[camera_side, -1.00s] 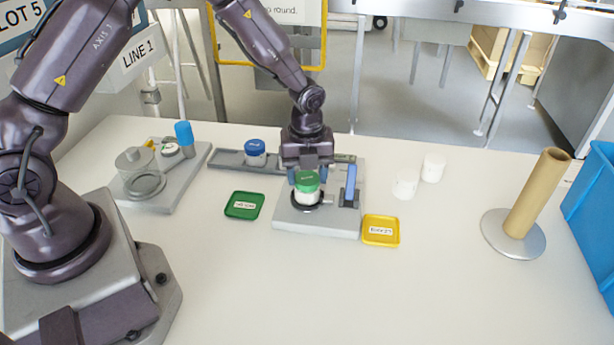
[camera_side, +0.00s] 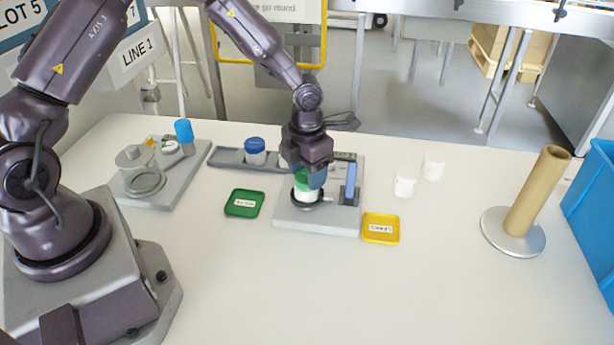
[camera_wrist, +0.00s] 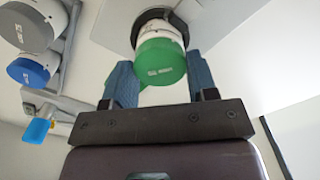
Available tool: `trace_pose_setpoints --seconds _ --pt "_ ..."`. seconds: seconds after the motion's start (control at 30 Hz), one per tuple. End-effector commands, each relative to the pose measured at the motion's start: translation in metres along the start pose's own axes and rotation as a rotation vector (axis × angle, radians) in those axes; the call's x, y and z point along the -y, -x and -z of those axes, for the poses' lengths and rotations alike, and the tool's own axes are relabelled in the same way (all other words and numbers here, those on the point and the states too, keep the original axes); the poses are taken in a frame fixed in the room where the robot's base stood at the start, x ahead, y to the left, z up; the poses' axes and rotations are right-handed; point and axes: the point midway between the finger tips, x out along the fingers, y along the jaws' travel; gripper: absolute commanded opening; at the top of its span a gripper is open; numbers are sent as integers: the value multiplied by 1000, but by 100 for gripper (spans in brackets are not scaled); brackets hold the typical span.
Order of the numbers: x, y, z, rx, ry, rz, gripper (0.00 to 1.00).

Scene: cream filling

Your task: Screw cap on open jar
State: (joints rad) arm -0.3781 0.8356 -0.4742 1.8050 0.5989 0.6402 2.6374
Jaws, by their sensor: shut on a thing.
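The jar (camera_side: 306,196) is white and stands upright in a dark ring on the grey fixture (camera_side: 285,217). It also shows in the wrist view (camera_wrist: 158,30). A green cap (camera_wrist: 160,64) sits on the jar's mouth, level as far as I can see; in the side view it is partly hidden (camera_side: 300,184). My gripper (camera_side: 309,181) is over the jar with its blue fingers down at the cap. In the wrist view my gripper (camera_wrist: 160,68) has one finger on each side of the cap and is shut on it.
A blue-capped jar (camera_side: 255,147) stands on a grey rail left of the fixture. A blue upright block (camera_side: 351,183) is right of the jar. White cups (camera_side: 405,184) and a tan post (camera_side: 535,195) stand right.

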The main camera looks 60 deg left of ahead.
Motion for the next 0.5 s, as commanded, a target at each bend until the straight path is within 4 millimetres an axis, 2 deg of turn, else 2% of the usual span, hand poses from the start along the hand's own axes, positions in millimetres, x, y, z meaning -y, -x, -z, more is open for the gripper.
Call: trace_pose_setpoints --seconds 0.3,0.5 --pt "-1 0 0 -1 -37 -1 32" --pt "-1 0 0 -2 -346 3 32"
